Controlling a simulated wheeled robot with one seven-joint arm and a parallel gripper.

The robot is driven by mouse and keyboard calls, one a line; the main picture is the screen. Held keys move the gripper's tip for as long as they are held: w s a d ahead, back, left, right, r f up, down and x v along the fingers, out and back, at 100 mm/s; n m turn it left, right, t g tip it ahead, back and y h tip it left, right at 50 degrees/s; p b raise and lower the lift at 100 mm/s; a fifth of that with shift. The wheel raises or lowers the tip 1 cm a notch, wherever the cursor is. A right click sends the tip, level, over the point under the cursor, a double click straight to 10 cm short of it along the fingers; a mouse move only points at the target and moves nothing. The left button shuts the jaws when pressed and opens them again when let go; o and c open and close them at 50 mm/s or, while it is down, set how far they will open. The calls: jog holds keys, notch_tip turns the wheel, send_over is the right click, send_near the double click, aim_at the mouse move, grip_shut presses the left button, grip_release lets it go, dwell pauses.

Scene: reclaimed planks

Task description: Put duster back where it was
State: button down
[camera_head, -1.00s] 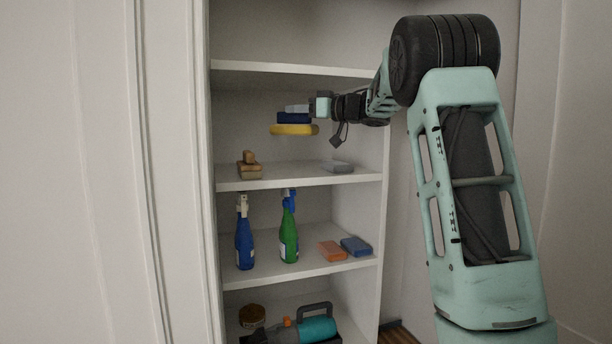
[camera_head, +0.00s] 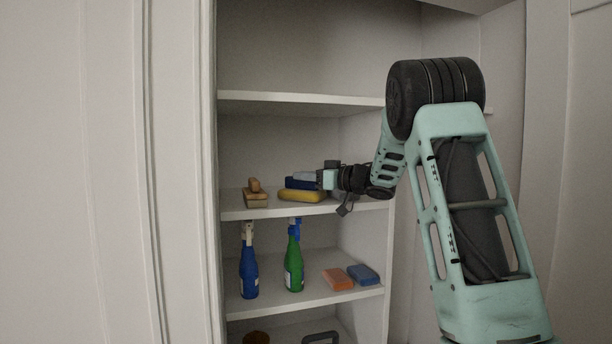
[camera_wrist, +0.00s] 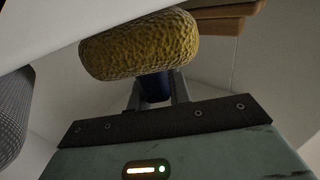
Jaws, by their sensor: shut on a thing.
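The duster (camera_head: 302,196) has a yellow textured pad below and a dark blue body above. It is level at the middle shelf (camera_head: 233,206), right of a wooden brush (camera_head: 255,197). I cannot tell whether its pad touches the shelf or sits just above it. My gripper (camera_head: 306,178) is shut on the duster's blue body from the right side. In the wrist view the yellow pad (camera_wrist: 140,44) fills the upper middle, with the blue body between the fingers (camera_wrist: 157,90).
The wooden brush is close on the left. A shelf board (camera_head: 300,100) spans above. Below stand a blue bottle (camera_head: 249,268) and a green bottle (camera_head: 293,265), with an orange sponge (camera_head: 337,279) and a blue sponge (camera_head: 363,274). The cabinet's side walls bound the space.

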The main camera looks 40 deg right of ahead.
jog(key=shift+f, duration=0.1)
jog(key=c, duration=1.3)
grip_release()
jog(key=shift+r, duration=0.25)
jog(key=b+v, duration=0.4)
jog(key=v, duration=0.8)
jog(key=shift+f+b, duration=0.2)
jog(key=shift+b, duration=0.2)
